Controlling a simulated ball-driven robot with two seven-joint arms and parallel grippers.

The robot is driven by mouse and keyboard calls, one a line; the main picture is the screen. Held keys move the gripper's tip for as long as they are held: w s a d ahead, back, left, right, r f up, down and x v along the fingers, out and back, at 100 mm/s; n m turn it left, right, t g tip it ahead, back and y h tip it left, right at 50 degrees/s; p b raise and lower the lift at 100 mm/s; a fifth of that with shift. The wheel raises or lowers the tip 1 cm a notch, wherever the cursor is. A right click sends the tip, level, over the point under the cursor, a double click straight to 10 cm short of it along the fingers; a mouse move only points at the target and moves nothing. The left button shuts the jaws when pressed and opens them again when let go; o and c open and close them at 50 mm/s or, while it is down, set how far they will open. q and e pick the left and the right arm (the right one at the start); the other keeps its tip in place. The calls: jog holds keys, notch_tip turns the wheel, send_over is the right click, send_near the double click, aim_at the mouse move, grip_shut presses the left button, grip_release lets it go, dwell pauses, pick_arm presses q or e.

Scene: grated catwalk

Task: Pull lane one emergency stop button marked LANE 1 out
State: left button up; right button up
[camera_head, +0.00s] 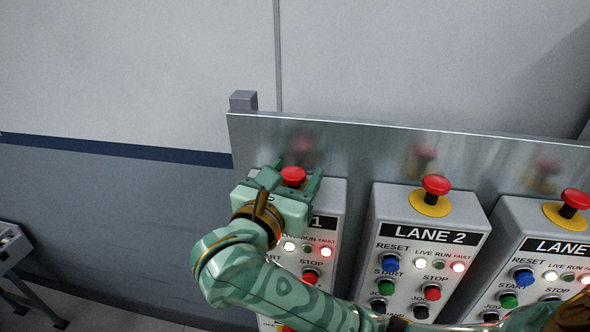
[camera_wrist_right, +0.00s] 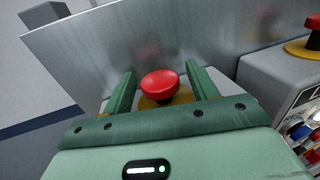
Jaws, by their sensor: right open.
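The lane one emergency stop button (camera_head: 293,176) is a red mushroom head at the top of the leftmost grey control box (camera_head: 336,200). The box's label is mostly covered by my arm, with only a "1" showing. My right gripper (camera_head: 294,178) is open, with its two green fingers on either side of the red head. In the right wrist view the button (camera_wrist_right: 160,84) sits between the fingers, with a gap on each side and a yellow base partly visible below it. The left gripper is not in view.
The LANE 2 box (camera_head: 455,212) with its own red stop button (camera_head: 436,185) stands to the right, and another LANE box (camera_head: 540,228) beyond it. A metal back panel (camera_head: 330,140) rises behind the boxes. Lit lamps and coloured push buttons sit below my right gripper.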

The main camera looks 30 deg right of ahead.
jog(key=shift+s, duration=0.1)
jog(key=shift+c, duration=0.4)
jog(key=shift+a, duration=0.1)
jog(key=c, duration=0.9)
jog(key=shift+r, duration=0.95)
jog(key=o, duration=1)
jog(key=shift+f, duration=0.1)
